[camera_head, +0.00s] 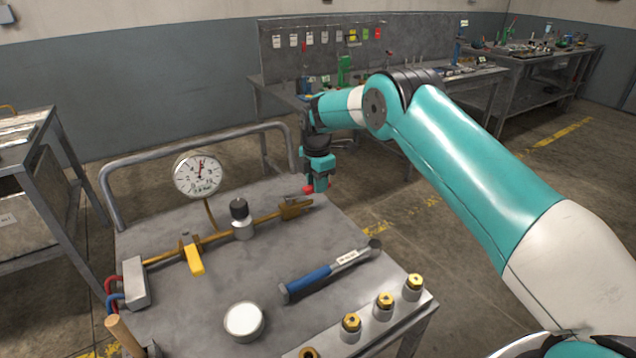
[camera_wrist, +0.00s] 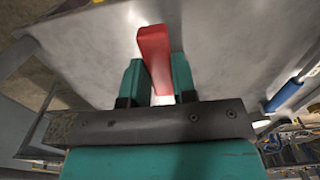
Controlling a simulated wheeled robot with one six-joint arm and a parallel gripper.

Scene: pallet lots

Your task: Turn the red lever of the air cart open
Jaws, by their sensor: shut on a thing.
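The air cart (camera_head: 215,285) has a grey metal top with a brass pipe (camera_head: 265,218) running across it. The red lever (camera_head: 308,189) shows as a small red bit at my gripper, by the pipe's right end. In the wrist view the red lever (camera_wrist: 155,60) stands between my two teal fingers. My gripper (camera_head: 319,185) is shut on the lever, which sticks out past the fingertips. The lever's joint with the pipe valve is mostly hidden in both views. A yellow lever (camera_head: 194,256) sits on the pipe further left, pointing toward the front.
A pressure gauge (camera_head: 198,174) stands on the cart behind the pipe. A blue-handled torque wrench (camera_head: 325,272), a white round lid (camera_head: 244,321) and several brass fittings (camera_head: 384,301) lie in front. A tubular rail (camera_head: 195,146) edges the cart's back. Workbenches (camera_head: 470,75) stand behind.

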